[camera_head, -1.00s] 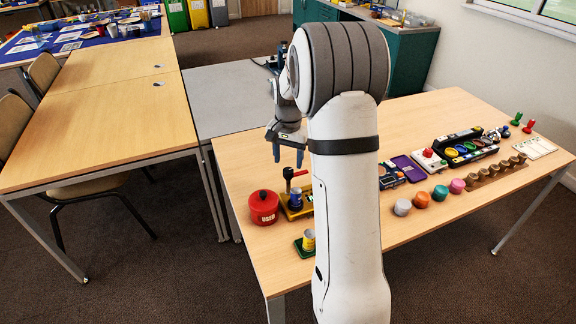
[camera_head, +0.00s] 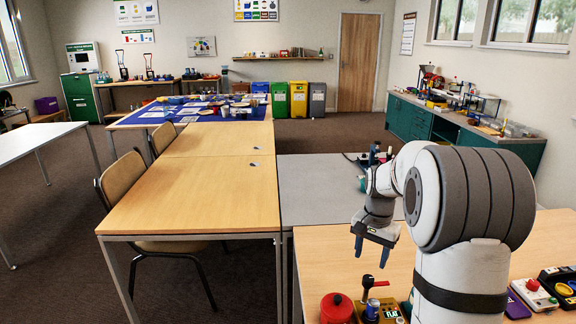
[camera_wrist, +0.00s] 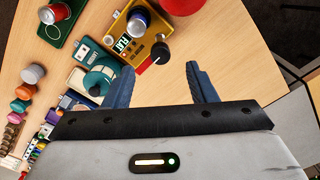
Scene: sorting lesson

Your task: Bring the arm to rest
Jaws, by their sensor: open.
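My gripper (camera_head: 371,250) hangs from my bent white and grey arm, fingers pointing down, above the left part of the wooden table (camera_head: 315,258). In the wrist view its two blue fingers (camera_wrist: 160,70) are spread apart with nothing between them. The finger tips appear just short of a yellow box (camera_wrist: 123,28) marked "FLAT", with a black-knobbed lever (camera_wrist: 159,52) and a blue can (camera_wrist: 139,21) on it. A red pot (camera_head: 337,308) stands to the left of this box in the head view. I cannot tell the exact height of the fingers.
In the wrist view a red can (camera_wrist: 54,13) stands on a green base, and a teal device (camera_wrist: 100,78) lies near the left finger. Several coloured knobs line the left. An empty wooden desk (camera_head: 220,190) and a grey table (camera_head: 312,185) adjoin.

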